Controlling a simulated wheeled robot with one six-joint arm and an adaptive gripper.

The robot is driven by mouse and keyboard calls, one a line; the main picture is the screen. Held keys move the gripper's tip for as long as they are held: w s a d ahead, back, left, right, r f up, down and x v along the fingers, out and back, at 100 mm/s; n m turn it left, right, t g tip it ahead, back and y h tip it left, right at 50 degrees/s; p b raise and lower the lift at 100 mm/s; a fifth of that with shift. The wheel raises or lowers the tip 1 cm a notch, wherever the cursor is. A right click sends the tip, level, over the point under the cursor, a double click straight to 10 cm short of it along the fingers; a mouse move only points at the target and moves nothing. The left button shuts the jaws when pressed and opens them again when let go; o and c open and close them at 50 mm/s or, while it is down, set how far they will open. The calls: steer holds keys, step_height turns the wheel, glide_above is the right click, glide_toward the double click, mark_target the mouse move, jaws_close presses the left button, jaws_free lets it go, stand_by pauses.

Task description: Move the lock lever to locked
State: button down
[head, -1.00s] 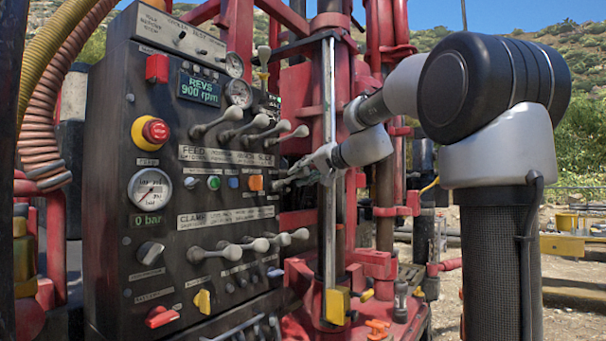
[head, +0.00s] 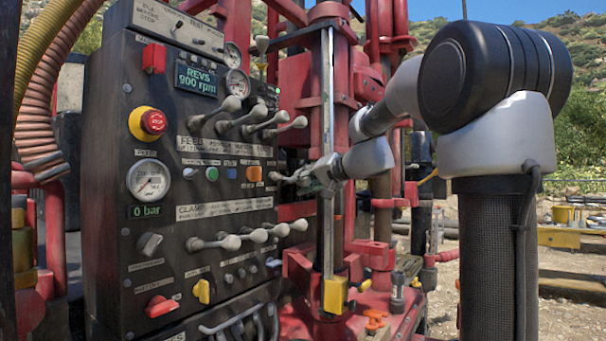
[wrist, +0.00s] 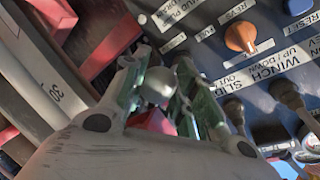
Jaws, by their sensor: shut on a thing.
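My gripper (head: 300,176) is at the right edge of the black control panel (head: 160,218), right of the orange knob (head: 254,174). In the wrist view, my gripper's green-grey fingers (wrist: 158,92) are closed around a grey ball knob (wrist: 157,84). A red part shows just below the knob, between the fingers. The rest of the lever is hidden by the fingers. No label naming it as the lock lever can be read, and its locked side cannot be told.
Several grey-knobbed levers (head: 232,103) stick out above, and another row (head: 232,242) below. In the wrist view, two dark winch and slips levers (wrist: 287,95) are close right of my fingers. A red mast with a bright vertical rod (head: 328,130) stands beside my wrist.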

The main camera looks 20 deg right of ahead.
steer(key=shift+w+a+f, duration=0.1)
steer(key=shift+w+f, duration=0.05)
steer(key=shift+f, duration=0.7)
steer(key=shift+w+f, duration=0.1)
steer(key=shift+f, duration=0.85)
steer(key=c, duration=1.4)
jaws_free()
steer(key=shift+o, duration=1.4)
steer(key=shift+w+a, duration=0.1)
steer(key=shift+r, duration=0.2)
